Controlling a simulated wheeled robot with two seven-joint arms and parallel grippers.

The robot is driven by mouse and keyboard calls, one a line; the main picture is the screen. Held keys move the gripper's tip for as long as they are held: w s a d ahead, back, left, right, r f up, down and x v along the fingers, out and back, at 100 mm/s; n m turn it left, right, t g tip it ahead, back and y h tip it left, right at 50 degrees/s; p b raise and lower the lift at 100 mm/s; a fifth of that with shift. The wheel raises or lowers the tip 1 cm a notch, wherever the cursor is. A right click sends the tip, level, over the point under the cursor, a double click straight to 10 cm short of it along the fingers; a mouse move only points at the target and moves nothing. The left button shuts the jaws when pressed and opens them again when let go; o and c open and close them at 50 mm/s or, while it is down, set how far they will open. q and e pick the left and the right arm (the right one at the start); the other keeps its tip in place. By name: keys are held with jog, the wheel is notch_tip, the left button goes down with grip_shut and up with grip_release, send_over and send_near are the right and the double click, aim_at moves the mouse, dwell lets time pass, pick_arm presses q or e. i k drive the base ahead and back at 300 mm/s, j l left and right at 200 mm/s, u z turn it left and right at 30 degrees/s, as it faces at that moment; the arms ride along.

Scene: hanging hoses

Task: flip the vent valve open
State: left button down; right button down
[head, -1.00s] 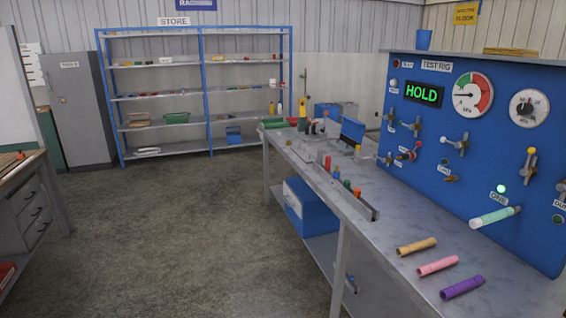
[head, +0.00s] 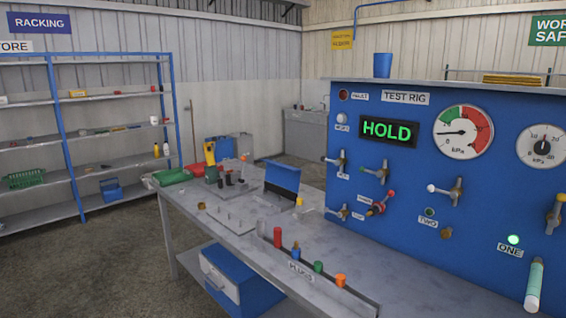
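The blue test rig panel (head: 470,270) stands on the bench at the right. It carries several small valves: one with a dark grey lever (head: 340,161), one with a green tip (head: 378,172), one with a red handle (head: 377,206), one with a white tip (head: 446,190) and one with a yellow handle (head: 555,214) at the right edge. The small labels beside them are too blurred to read surely, so I cannot tell which is the vent valve or how it is set. The display (head: 388,130) reads HOLD. Neither gripper is in view.
Shelves (head: 60,150) stand at left; the floor (head: 90,270) there is clear.

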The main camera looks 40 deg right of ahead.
aim_at(337, 162)
jog(key=i+j+z, duration=0.1)
jog(key=i+z, duration=0.35)
jog(key=i+j+z, duration=0.15)
jog(key=z, duration=0.3)
jog(key=i+j+z, duration=0.6)
jog(key=j+z, duration=0.15)
jog(key=z, duration=0.15)
jog(key=i+j+z, duration=0.1)
jog(key=j+z, duration=0.15)
jog(key=j, duration=0.15)
jog(key=j+z, duration=0.2)
jog(key=j, duration=0.25)
jog(key=k+j+u, duration=0.25)
jog(key=j, duration=0.3)
jog(key=j+u, duration=0.2)
jog(key=j, duration=0.35)
